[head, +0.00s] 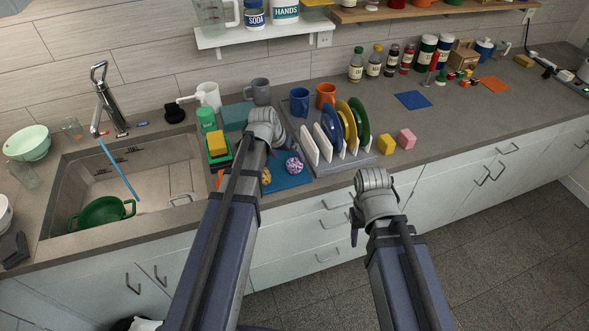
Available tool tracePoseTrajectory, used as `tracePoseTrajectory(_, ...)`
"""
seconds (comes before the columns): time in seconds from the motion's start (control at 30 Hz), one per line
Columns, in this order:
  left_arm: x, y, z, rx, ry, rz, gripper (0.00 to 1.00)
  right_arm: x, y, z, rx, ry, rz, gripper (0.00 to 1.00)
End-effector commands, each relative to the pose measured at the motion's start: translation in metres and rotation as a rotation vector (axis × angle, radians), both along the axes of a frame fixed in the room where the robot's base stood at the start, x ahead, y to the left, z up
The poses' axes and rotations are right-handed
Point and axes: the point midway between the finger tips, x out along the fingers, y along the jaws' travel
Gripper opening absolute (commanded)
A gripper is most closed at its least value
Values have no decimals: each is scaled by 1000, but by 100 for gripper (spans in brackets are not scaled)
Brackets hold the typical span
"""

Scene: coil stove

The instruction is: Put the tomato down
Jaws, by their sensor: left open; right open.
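I cannot make out a tomato for certain in the head view. My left gripper (268,129) is over the counter, left of the dish rack, with its fingers mostly hidden by its own wrist; it is open. Below and right of it, a red, white and blue patterned ball (294,165) lies on a blue mat (290,181). A yellowish ball (266,176) shows partly beside my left arm. My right gripper (356,228) is open in front of the counter's front edge, below countertop level in the picture, apart from any object.
A dish rack (358,162) holds several plates. A yellow block (386,142) and a pink block (406,139) stand to its right. The sink (75,180) at left holds a green colander (103,212). The counter right of the blocks has free room.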

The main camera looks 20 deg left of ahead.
Motion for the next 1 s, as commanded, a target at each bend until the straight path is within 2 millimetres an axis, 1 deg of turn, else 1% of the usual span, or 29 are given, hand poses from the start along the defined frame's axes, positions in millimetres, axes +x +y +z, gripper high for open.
tracePoseTrajectory(0.03,1,0,-3,0,0,0,100,0,0,-3,0,0,0,50)
tracePoseTrajectory(0.17,1,-1,-3,0,0,0,100,0,0,-3,0,0,0,50)
tracePoseTrajectory(0.27,2,-3,-9,0,0,0,100,0,0,-9,0,0,0,50)
tracePoseTrajectory(0.5,11,-13,-37,0,1,-1,100,0,0,-37,0,0,-1,50)
tracePoseTrajectory(0.63,17,-15,-49,0,1,0,100,0,0,-49,0,0,-1,50)
tracePoseTrajectory(0.9,17,-16,-48,0,1,1,100,0,0,-48,0,0,-1,50)
tracePoseTrajectory(0.93,17,-16,-48,0,1,1,99,0,0,-48,0,0,-1,50)
tracePoseTrajectory(1.0,17,-16,-48,0,1,1,91,0,0,-48,0,0,-1,50)
